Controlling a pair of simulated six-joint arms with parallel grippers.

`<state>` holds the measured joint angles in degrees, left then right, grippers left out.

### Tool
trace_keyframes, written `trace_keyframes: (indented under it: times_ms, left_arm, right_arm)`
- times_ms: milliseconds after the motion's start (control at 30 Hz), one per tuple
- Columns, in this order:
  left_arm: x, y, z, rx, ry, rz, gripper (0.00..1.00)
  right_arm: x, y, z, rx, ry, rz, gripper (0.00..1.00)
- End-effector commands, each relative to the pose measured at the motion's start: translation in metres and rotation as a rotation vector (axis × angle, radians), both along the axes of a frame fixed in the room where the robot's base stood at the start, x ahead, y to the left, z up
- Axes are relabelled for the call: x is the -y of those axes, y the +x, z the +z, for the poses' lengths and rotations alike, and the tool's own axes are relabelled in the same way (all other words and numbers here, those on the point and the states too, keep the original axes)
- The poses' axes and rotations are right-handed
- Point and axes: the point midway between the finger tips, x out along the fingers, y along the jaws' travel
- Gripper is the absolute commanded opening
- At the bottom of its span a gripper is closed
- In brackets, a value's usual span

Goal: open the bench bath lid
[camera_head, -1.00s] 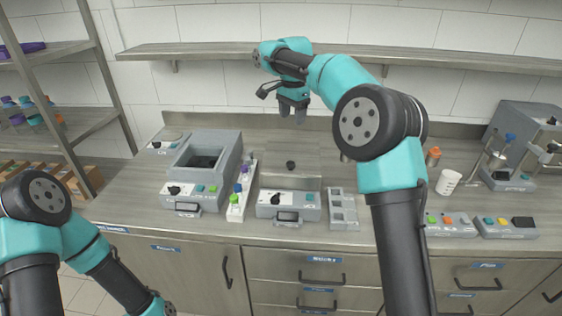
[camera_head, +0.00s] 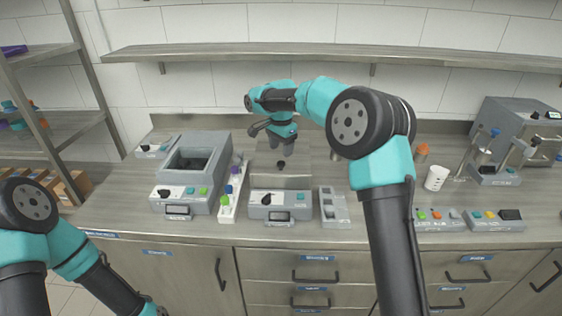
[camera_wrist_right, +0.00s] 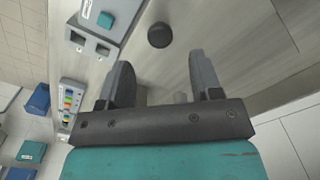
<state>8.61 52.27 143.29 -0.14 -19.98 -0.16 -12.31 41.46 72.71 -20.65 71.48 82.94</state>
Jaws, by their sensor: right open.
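The bench bath (camera_head: 256,212) is a grey unit at the middle of the counter, with a control panel on its front. A flat metallic lid (camera_head: 297,179) lies behind the panel with a dark round knob (camera_head: 281,165) on it. My right gripper (camera_head: 281,152) is open and empty, pointing down just above the knob. In the right wrist view the knob (camera_wrist_right: 159,35) shows beyond and between the two spread fingertips (camera_wrist_right: 160,62), apart from them. My left arm is at the lower left, its gripper out of the frame.
A grey open-topped basin unit (camera_head: 217,170) stands to the left, with a narrow rack of coloured caps (camera_head: 230,198) between. A grey slotted block (camera_head: 334,208) sits to the right. A white cup (camera_head: 436,178) stands further right. A shelf (camera_head: 330,52) runs above.

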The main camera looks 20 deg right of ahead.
Motion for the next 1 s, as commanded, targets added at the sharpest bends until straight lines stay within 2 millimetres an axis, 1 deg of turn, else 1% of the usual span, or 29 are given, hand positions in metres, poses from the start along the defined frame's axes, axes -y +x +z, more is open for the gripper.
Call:
trace_keyframes:
  times_ms: [33,100,300,467,733,767,1000]
  left_arm:
    - [0.0,0.0,0.0,0.0,0.0,0.0,0.43]
    - [0.0,0.0,0.0,0.0,0.0,0.0,0.43]
    - [0.0,0.0,0.0,0.0,0.0,0.0,0.43]
    - [0.0,0.0,0.0,0.0,0.0,0.0,0.43]
    - [0.0,0.0,0.0,0.0,0.0,0.0,0.43]
    - [0.0,0.0,0.0,0.0,0.0,0.0,0.43]
    - [0.0,0.0,0.0,0.0,0.0,0.0,0.43]
  right_arm:
    - [0.0,-0.001,-0.009,-0.004,-0.001,0.0,0.59]
    - [0.0,0.0,-0.021,-0.003,-0.001,0.0,0.59]
    - [0.0,0.0,-0.048,-0.001,-0.002,0.002,0.59]
    - [0.0,0.0,-0.057,0.0,-0.001,0.001,0.59]
    - [0.0,0.0,-0.058,0.001,0.0,0.001,0.59]
    - [0.0,0.0,-0.058,0.001,0.0,0.001,0.57]
    - [0.0,0.0,-0.057,0.001,0.0,0.001,0.34]
